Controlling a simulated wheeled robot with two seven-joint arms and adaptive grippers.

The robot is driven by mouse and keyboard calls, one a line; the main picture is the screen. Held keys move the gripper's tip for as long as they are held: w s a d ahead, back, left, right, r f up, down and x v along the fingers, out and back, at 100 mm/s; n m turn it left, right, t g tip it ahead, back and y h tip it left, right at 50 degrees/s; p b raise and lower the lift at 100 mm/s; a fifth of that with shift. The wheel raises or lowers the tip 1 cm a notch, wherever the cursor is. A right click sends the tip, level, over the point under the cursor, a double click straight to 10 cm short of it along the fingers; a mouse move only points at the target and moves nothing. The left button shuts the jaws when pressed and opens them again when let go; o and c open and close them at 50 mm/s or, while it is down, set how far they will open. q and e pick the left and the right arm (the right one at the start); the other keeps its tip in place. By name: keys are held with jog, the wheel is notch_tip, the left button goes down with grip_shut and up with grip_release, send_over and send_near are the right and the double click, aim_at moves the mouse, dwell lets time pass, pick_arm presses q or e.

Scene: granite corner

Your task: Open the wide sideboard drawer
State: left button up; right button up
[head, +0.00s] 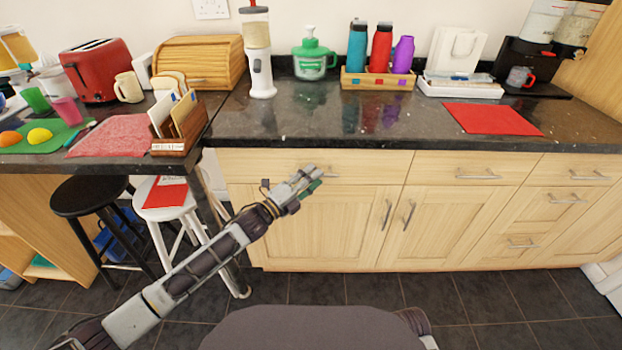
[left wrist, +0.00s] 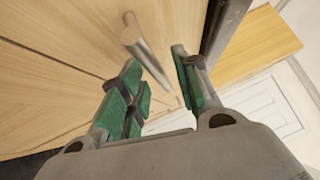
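The wide sideboard drawer (head: 250,164) is the left one in the top row of the light wood front, and looks shut. Its metal bar handle (head: 331,175) shows at the right of my left gripper (head: 311,180), partly hidden by it. In the left wrist view the handle (left wrist: 146,46) runs toward the gap between the green-padded fingers of my left gripper (left wrist: 158,75). The fingers are apart, with the bar between or just beyond their tips; I cannot tell whether they touch it. My right gripper is not in view.
Cupboard doors with upright handles (head: 388,212) lie below the drawer, and more drawers (head: 476,167) to the right. The dark countertop (head: 290,125) overhangs above. A white stool (head: 172,210) and a black stool (head: 88,196) stand at the left near my arm.

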pick_arm(q)
grip_shut()
dwell(0.5)
jog(key=shift+s, duration=0.1)
